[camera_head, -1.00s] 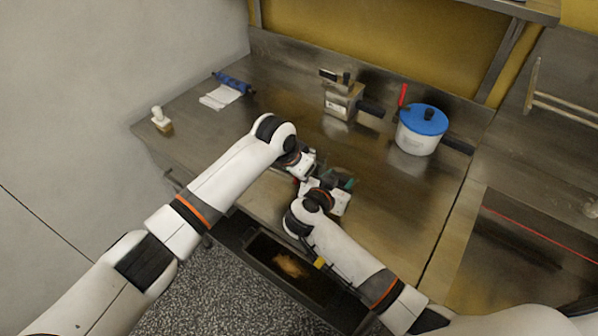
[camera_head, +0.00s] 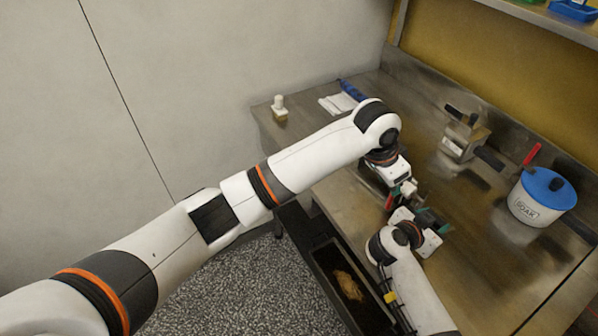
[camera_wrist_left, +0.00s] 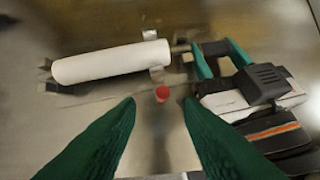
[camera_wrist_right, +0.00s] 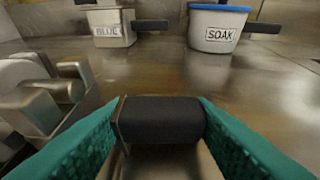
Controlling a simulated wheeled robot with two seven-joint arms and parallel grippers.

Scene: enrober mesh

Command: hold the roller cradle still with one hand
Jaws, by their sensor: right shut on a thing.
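The roller cradle lies on the steel bench. In the left wrist view its white roller (camera_wrist_left: 110,63) lies across metal supports, with a small red knob (camera_wrist_left: 162,93) in front of it. My right gripper (camera_wrist_right: 160,120) is shut on a dark block (camera_wrist_right: 160,118) at the cradle's end. My right gripper also shows at the roller's right end in the left wrist view (camera_wrist_left: 218,62). My left gripper (camera_wrist_left: 160,120) is open, its green fingers apart, above the bench facing the red knob. In the head view the arms hide most of the cradle.
A metal box (camera_head: 464,138) with a dark handle and a white pot (camera_head: 538,200) labelled SOAK with a blue lid stand at the back. A brush (camera_head: 279,110), a white cloth (camera_head: 340,103) and a blue roll (camera_head: 352,89) lie at the far left. An open drawer (camera_head: 322,262) sits below the front edge.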

